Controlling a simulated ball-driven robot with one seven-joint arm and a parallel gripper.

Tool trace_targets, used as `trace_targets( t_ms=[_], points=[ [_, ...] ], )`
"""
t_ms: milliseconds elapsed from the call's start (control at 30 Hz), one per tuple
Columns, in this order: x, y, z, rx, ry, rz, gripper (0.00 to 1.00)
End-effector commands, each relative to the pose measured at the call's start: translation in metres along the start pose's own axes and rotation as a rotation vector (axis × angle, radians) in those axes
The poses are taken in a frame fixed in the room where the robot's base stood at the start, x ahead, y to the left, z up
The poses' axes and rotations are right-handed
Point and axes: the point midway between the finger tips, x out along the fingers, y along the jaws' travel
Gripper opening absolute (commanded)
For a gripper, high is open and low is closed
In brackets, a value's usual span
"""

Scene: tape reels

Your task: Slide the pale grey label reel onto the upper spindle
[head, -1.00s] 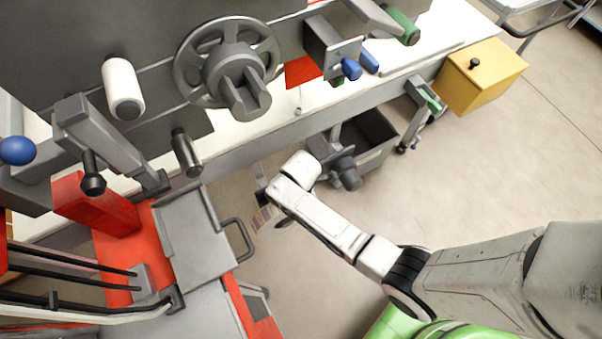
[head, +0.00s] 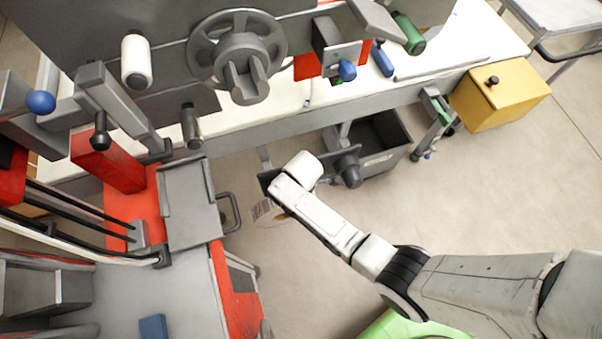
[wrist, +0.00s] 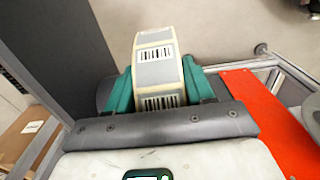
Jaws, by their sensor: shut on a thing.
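The pale grey label reel (wrist: 153,62), with black barcodes on its rim, is in the wrist view. My gripper (wrist: 157,86) has teal fingers shut on its two sides. In the head view only a pale barcoded sliver of the reel (head: 263,210) shows beyond my white wrist; the fingers are hidden there. A spoked grey disc with a protruding dark hub (head: 245,75), apparently the upper spindle, is on the dark machine panel at the top. It carries no reel. The held reel is below it in the picture and apart from it.
A dark knob-like hub (head: 348,168) sits close right of my wrist, by a dark bin (head: 385,150). A white roller (head: 136,62) and a dark roller (head: 190,127) protrude left of the disc. A red-and-grey cart (head: 190,205) stands left; open floor lies right.

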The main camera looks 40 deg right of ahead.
Motion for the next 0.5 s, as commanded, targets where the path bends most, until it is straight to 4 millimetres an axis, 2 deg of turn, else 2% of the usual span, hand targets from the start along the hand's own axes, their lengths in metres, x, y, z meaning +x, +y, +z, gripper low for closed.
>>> trace_targets(
  t_ms=[500],
  points=[
    [-0.003,-0.041,-0.001,-0.001,0.002,0.003,0.0]
  ],
)
